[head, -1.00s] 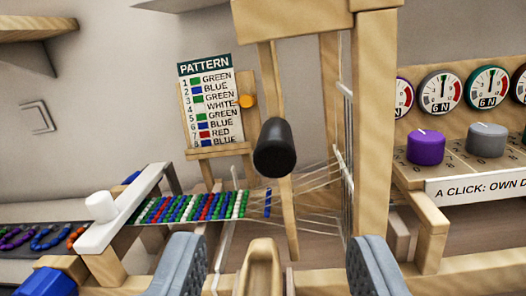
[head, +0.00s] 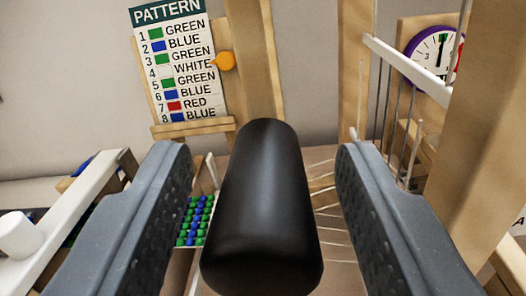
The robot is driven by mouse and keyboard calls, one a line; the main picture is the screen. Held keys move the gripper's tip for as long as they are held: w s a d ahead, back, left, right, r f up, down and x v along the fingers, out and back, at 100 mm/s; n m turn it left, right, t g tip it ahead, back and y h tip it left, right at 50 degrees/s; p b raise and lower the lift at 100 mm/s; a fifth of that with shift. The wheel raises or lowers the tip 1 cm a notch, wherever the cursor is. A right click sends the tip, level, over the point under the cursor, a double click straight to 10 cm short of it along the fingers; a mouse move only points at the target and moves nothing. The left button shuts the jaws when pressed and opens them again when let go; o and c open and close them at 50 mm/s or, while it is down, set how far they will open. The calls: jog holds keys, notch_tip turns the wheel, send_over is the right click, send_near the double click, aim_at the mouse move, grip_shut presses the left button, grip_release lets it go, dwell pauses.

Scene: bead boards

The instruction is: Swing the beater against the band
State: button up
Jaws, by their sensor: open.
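The beater's black grip (head: 262,205) fills the middle of the picture, its rounded end toward me. It stands on the beater's wooden bar (head: 254,60), which rises behind it. My gripper (head: 262,152) is open, one grey finger on each side of the grip. A gap shows on both sides, so I see no contact. The beaded band (head: 197,222), with green, blue and white beads, shows partly between the left finger and the grip. The rest of the band and the beater's lower part are hidden.
The pattern card (head: 175,65) with an orange pointer (head: 222,62) stands behind on the left. A white knob (head: 18,235) on a white bar is at the lower left. A wooden post (head: 490,130) stands close on the right, with a dial (head: 428,55) behind.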

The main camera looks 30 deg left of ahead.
jog(key=shift+w, duration=0.1)
grip_shut()
jog(key=m+p, duration=0.1)
jog(key=p, duration=0.1)
jog(key=a+m+p, duration=0.1)
jog(key=p, duration=0.1)
jog(key=a+m+p, duration=0.1)
jog(key=p, duration=0.1)
jog(key=shift+s+r, duration=0.25)
jog(key=shift+s, duration=0.05)
